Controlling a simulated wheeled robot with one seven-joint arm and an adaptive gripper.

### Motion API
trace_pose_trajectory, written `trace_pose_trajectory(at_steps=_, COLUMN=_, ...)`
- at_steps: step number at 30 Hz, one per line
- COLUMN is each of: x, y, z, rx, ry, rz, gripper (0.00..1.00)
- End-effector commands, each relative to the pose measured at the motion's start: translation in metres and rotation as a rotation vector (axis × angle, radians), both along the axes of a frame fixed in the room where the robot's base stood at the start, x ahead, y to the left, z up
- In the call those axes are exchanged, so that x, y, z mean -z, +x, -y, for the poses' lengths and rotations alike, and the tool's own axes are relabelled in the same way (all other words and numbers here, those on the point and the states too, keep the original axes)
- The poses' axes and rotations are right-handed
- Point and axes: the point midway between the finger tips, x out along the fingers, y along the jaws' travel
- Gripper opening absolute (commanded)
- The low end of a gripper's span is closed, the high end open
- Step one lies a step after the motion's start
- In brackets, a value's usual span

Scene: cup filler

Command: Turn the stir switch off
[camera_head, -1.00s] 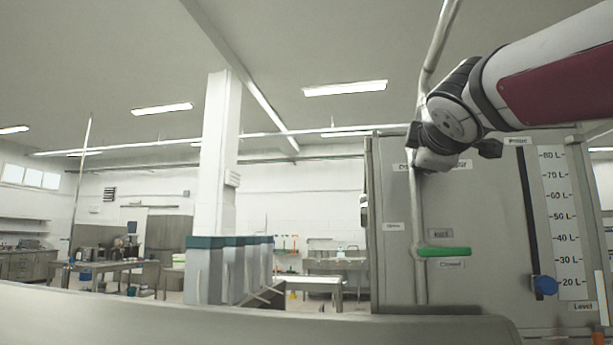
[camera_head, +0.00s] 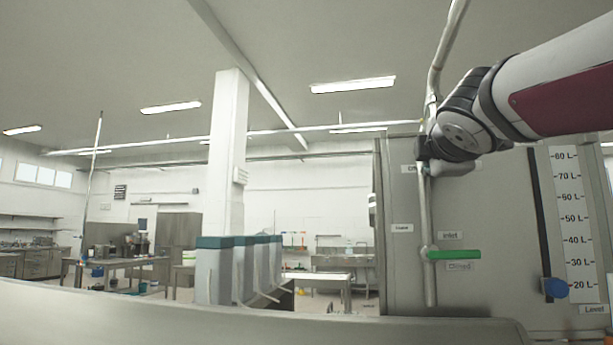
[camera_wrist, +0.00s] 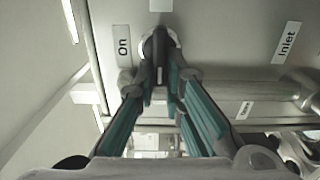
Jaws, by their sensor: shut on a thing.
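A dark switch knob (camera_wrist: 158,50) with a pale mark sits on the grey panel of the machine (camera_head: 480,210), between a label reading "On" (camera_wrist: 123,46) and the "Inlet" side. My gripper (camera_wrist: 160,88) is shut on this knob, its two teal-padded fingers on either side of it in the wrist view. In the head view my wrist is against the upper left of the panel and hides the knob and the fingers. I cannot tell the exact setting of the switch.
A green valve handle (camera_head: 453,254) lies level below an "Inlet" label on a vertical pipe (camera_head: 425,215). A blue level knob (camera_head: 555,288) is beside a litre scale (camera_head: 574,220). Grey bins with green tops (camera_head: 215,270) stand left of the machine; open room lies behind.

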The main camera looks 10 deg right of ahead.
Motion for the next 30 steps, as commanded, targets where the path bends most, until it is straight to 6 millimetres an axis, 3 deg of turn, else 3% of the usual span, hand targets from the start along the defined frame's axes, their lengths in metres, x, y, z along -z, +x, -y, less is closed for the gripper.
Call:
trace_pose_trajectory(at_steps=2, x=0.001, y=0.000, z=-0.001, rx=0.000, ry=-0.002, rz=-0.004, gripper=0.00)
trace_pose_trajectory(at_steps=3, x=0.001, y=0.001, z=0.000, rx=0.000, ry=-0.002, rz=-0.004, gripper=0.17)
trace_pose_trajectory(at_steps=5, x=0.001, y=0.001, z=0.000, rx=0.000, ry=-0.001, rz=-0.004, gripper=0.30)
trace_pose_trajectory(at_steps=17, x=0.000, y=-0.005, z=-0.002, rx=0.000, ry=0.000, rz=-0.001, gripper=0.30)
trace_pose_trajectory(at_steps=30, x=0.000, y=-0.079, z=-0.033, rx=0.000, ry=0.000, rz=0.001, gripper=0.30)
